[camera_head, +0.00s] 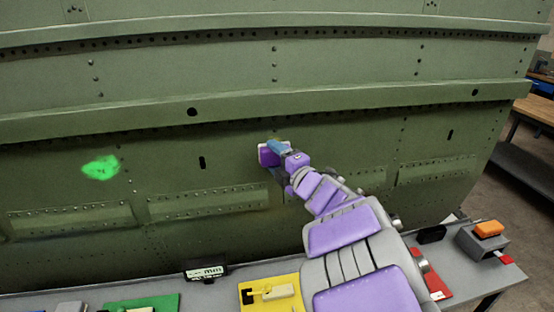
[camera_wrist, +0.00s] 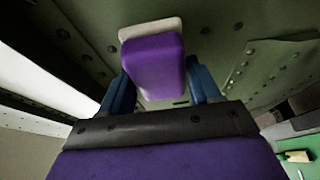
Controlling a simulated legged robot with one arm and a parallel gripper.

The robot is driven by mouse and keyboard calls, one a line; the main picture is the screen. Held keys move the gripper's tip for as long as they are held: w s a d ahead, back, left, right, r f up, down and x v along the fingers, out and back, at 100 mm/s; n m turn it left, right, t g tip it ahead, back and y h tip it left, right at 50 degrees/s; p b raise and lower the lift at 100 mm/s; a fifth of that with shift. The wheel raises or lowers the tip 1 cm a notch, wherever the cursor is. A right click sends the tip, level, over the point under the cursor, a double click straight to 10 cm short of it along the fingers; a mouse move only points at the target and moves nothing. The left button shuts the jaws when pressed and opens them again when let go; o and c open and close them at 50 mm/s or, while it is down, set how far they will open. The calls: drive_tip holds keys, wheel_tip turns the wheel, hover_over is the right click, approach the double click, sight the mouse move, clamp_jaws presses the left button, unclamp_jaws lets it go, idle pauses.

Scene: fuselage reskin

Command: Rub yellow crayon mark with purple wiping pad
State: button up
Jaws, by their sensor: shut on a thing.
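My gripper (camera_head: 277,150) is shut on the purple wiping pad (camera_head: 266,156), up at the green fuselage skin (camera_head: 230,140). In the wrist view, the pad (camera_wrist: 153,68) sits between the blue fingers of my gripper (camera_wrist: 160,85), its pale face (camera_wrist: 150,28) turned to the skin. I cannot tell whether that face touches the skin. A faint yellowish trace of the yellow crayon mark (camera_head: 279,139) shows just above my gripper; the rest of it, if any, is hidden behind the gripper and pad.
A bright green mark (camera_head: 101,168) is on the skin at left. A grey bench (camera_head: 225,287) along the front holds a yellow mat (camera_head: 251,287), a green mat (camera_head: 165,302), a black-and-white box (camera_head: 206,272) and an orange block (camera_head: 489,229). Raised ribs cross the skin.

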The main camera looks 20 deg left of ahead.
sight(265, 160)
drive_tip(key=shift+s+a+f, duration=0.1)
drive_tip(key=shift+s+a, duration=0.1)
drive_tip(key=shift+a, duration=0.1)
drive_tip(key=shift+s+a+f, duration=0.15)
drive_tip(key=shift+s, duration=0.5)
drive_tip(key=v, duration=0.2)
drive_tip(key=b+v, duration=0.1)
drive_tip(key=v, duration=0.1)
drive_tip(key=shift+s+r, duration=0.2)
drive_tip(key=shift+s, duration=0.4)
drive_tip(key=shift+a+f, duration=0.15)
drive_tip(key=shift+a, duration=0.2)
drive_tip(key=v, duration=0.1)
drive_tip(key=b+v, duration=0.1)
drive_tip(key=v, duration=0.1)
drive_tip(key=shift+s+a, duration=0.15)
drive_tip(key=shift+s, duration=0.2)
drive_tip(key=shift+a, duration=0.25)
drive_tip(key=shift+d, duration=0.1)
